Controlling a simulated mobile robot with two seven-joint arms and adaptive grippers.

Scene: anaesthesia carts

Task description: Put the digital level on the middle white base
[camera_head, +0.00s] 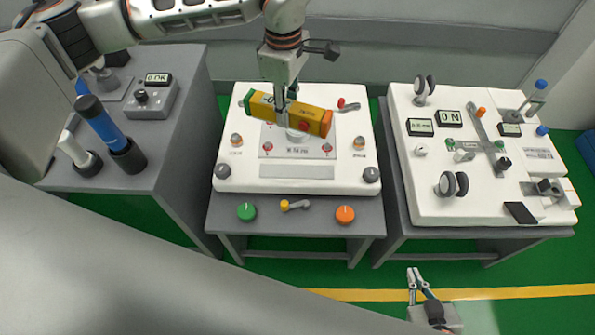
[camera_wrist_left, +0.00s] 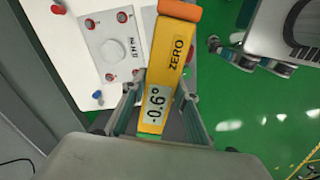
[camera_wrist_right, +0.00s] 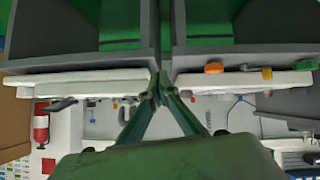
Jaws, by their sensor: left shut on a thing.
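The digital level is a yellow bar (camera_head: 315,120) with a green end and an orange end. It also shows in the left wrist view (camera_wrist_left: 172,60), with the word ZERO and a small degree display. My left gripper (camera_head: 281,104) is shut around its middle and holds it above the middle white base (camera_head: 240,178). The level hides part of the base's centre; its exact height above the base is hard to tell. The base also shows in the left wrist view (camera_wrist_left: 70,60). My right gripper (camera_head: 414,270) is shut and empty, low in front of the tables.
A right white base (camera_head: 405,160) carries displays, knobs and small fittings. A grey left table (camera_head: 190,110) holds a blue-handled tool (camera_head: 98,120) and a control box (camera_head: 150,100). Green (camera_head: 246,212) and orange (camera_head: 345,215) knobs sit before the middle base. Green floor lies in front.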

